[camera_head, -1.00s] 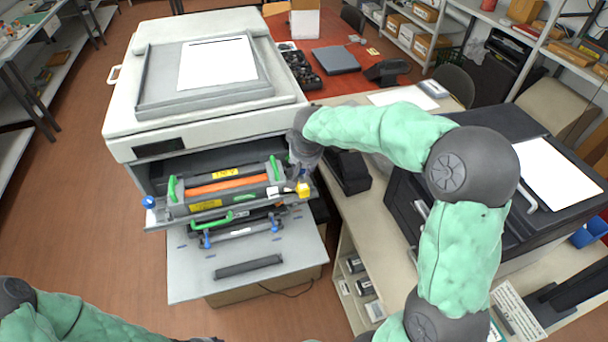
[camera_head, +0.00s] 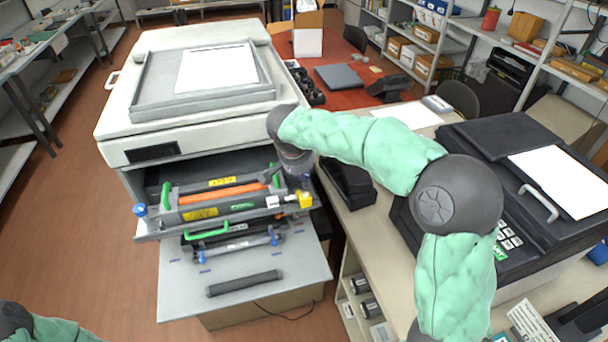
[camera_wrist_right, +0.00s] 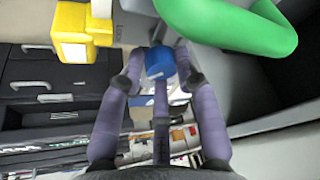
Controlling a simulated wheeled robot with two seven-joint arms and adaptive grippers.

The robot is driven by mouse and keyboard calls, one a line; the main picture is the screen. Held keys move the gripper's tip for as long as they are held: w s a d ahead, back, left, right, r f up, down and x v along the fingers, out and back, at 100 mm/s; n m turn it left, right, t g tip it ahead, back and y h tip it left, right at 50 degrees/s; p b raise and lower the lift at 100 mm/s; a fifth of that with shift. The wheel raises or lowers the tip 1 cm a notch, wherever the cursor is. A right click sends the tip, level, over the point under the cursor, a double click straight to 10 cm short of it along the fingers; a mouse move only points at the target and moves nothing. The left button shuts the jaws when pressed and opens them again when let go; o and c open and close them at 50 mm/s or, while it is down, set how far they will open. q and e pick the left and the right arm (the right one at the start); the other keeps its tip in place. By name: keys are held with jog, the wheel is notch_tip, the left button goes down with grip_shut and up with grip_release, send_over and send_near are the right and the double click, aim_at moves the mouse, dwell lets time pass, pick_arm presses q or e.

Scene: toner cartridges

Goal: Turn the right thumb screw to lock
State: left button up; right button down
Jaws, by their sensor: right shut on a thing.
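The open printer (camera_head: 165,120) has its toner unit pulled forward, with an orange bar (camera_head: 220,190) and green handles. My right gripper (camera_head: 287,180) is at the unit's right end. In the right wrist view the blue right thumb screw (camera_wrist_right: 160,62) sits between the fingertips of my right gripper (camera_wrist_right: 159,75), which is shut on it. In the head view this screw is hidden behind the gripper. The blue left thumb screw (camera_head: 139,210) shows at the unit's left end. My left gripper is out of view; only part of that arm shows at the bottom left.
A yellow part (camera_head: 304,199) is close to my right gripper, and also shows in the wrist view (camera_wrist_right: 75,30). A green handle (camera_wrist_right: 230,25) is on the screw's other side. The lowered front panel (camera_head: 240,300) lies below. A black printer (camera_head: 510,170) stands right.

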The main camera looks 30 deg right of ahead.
jog(key=shift+a+f, duration=0.25)
jog(key=shift+f, duration=0.1)
jog(key=c, duration=1)
grip_release()
jog(key=shift+o, duration=0.3)
jog(key=shift+w+a+r, duration=0.1)
jog(key=shift+w, duration=0.05)
jog(key=shift+r, duration=0.15)
jog(key=shift+r, duration=0.15)
jog(key=v, duration=1.1)
jog(key=shift+r, duration=0.25)
